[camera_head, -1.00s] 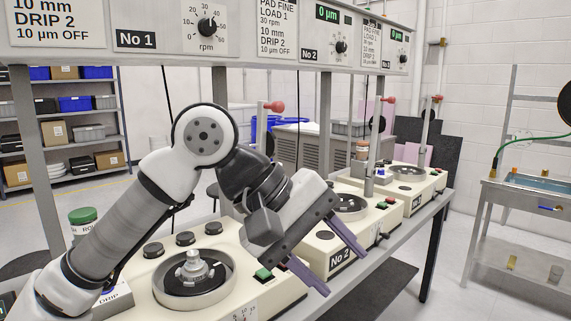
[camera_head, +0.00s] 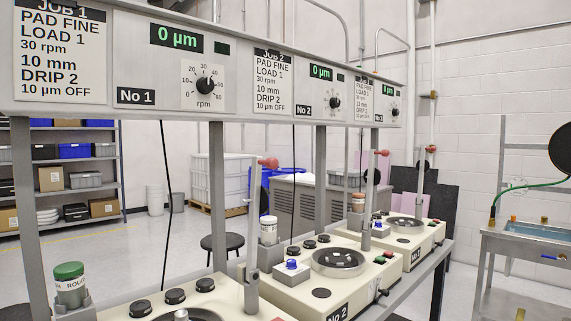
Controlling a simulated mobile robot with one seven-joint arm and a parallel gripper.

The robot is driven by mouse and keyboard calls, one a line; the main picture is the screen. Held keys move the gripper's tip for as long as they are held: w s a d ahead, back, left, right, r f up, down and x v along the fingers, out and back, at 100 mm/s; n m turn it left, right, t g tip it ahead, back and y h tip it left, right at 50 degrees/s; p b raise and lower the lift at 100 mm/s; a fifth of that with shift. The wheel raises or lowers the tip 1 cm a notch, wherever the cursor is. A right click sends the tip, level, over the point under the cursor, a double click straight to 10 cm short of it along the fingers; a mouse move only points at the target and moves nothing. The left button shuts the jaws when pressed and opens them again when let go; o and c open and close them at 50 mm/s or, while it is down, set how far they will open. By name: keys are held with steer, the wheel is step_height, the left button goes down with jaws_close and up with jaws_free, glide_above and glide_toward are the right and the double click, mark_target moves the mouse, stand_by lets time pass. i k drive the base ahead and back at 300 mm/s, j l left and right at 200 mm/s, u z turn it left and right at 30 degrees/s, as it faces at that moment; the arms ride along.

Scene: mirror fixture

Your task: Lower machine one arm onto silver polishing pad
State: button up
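Machine one is cut off by the bottom edge at the left, with its cream top (camera_head: 228,297) and black knobs (camera_head: 175,296) in view. Its arm (camera_head: 251,225) stands upright at its right rear, with a red knob (camera_head: 268,163) at the top end. Only the rear edge of its dark round bowl (camera_head: 205,316) shows, with the tip of a silver piece (camera_head: 181,314) inside. The pad surface is hidden below the frame. My gripper is not in view.
Machine two (camera_head: 330,300) and machine three (camera_head: 435,232) stand to the right, their arms (camera_head: 371,205) upright. A green-capped bottle (camera_head: 69,285) stands at machine one's left. The control panel (camera_head: 235,75) and its posts (camera_head: 217,180) run above the bench. A sink (camera_head: 530,245) stands far right.

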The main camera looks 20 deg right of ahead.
mark_target(258, 201)
steer(key=z, duration=1.25)
steer(key=i+j+z, duration=0.1)
steer(key=z, duration=0.3)
steer(key=j+z, duration=0.4)
steer(key=i+j, duration=0.1)
steer(key=j, duration=0.45)
steer(key=i+j, duration=0.1)
steer(key=j, duration=0.5)
